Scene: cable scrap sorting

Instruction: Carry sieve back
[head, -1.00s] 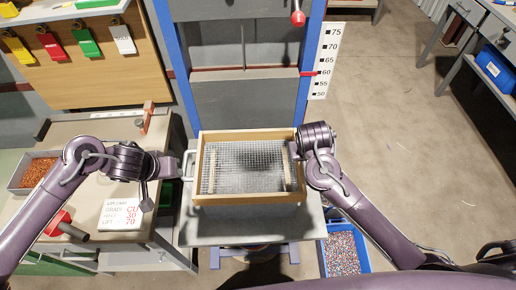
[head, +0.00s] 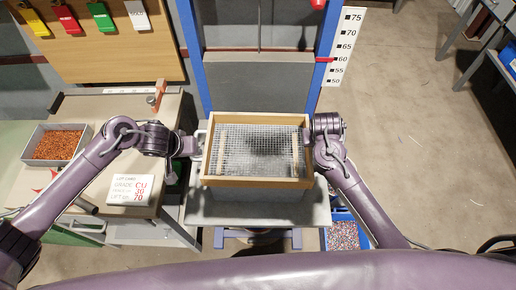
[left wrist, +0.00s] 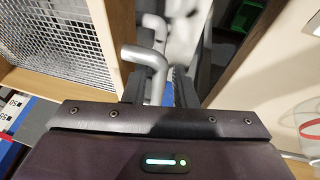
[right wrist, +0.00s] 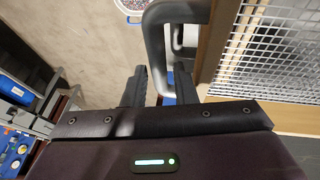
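The sieve (head: 206,150) is a wooden frame with wire mesh, roughly level over a grey box (head: 258,195) on the grey table; I cannot tell whether they touch. Two pale wooden strips lie along its mesh. My left gripper (head: 192,145) is at its left side. In the left wrist view the grey bent handle (left wrist: 152,58) runs between my left fingers (left wrist: 158,88), which look closed on it. My right gripper (head: 318,148) is at the right side. In the right wrist view the other handle (right wrist: 153,45) lies between my right fingers (right wrist: 160,88), which look closed on it.
A bench (head: 120,105) at left holds a tray (head: 35,141) of copper granules and a card (head: 133,190). A blue bin (head: 362,236) of granules stands on the floor at right. Floor farther right is open.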

